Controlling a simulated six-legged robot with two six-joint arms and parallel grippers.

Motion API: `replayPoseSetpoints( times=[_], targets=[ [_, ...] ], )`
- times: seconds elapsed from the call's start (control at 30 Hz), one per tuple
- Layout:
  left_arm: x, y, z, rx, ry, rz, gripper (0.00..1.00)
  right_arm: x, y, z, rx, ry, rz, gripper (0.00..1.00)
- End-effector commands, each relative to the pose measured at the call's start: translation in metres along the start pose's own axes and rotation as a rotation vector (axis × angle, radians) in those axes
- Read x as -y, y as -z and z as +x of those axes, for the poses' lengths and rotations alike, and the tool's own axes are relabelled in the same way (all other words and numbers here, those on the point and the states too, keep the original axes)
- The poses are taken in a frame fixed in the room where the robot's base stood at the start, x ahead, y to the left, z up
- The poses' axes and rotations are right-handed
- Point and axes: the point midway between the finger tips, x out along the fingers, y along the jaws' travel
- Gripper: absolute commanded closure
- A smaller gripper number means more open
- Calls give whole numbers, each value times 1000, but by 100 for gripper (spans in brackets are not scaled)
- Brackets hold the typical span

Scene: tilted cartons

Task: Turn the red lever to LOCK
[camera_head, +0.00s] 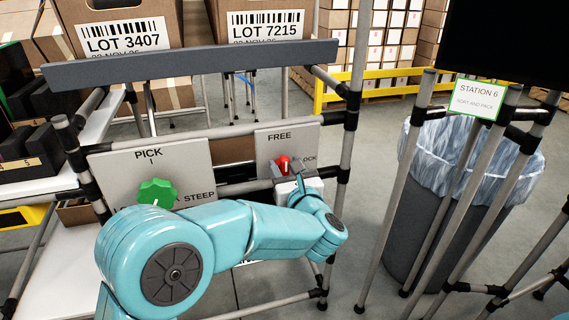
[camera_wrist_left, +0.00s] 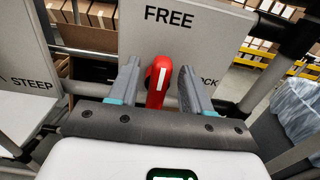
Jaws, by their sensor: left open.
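The red lever (camera_head: 284,163) is on a grey panel (camera_head: 264,142) marked FREE at the top and LOCK at the right. In the left wrist view the lever (camera_wrist_left: 158,80) has a white stripe and points up towards FREE, leaning slightly right. My left gripper (camera_wrist_left: 160,76) is open, with one finger on each side of the lever and a gap visible on both sides. In the head view my left gripper (camera_head: 288,178) is in front of the panel, and it partly hides the lever. My right gripper is not in view.
A green star-shaped knob (camera_head: 157,192) is on the panel to the left, marked PICK and STEEP. A grey rail (camera_head: 190,64) runs above the panels, below labelled cartons (camera_head: 112,35). A lined bin (camera_head: 440,200) stands to the right behind metal poles.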

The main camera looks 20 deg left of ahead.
Motion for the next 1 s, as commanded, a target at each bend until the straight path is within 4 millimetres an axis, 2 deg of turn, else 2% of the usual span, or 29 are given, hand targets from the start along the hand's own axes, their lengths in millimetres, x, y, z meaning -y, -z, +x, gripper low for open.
replayPoseSetpoints(
  times=[0.1,0.2,0.47,0.57,0.6,0.63,1.0],
  targets=[
    [1,0,13,1,0,1,51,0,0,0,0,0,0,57],
    [1,0,18,0,1,2,51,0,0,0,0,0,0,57],
    [1,0,19,0,1,1,51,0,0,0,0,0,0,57],
    [1,0,19,0,1,1,80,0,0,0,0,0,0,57],
    [1,0,19,0,1,1,93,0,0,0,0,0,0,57],
    [1,0,19,0,1,1,100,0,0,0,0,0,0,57],
    [2,1,19,1,1,44,100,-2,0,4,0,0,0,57]
  ],
)
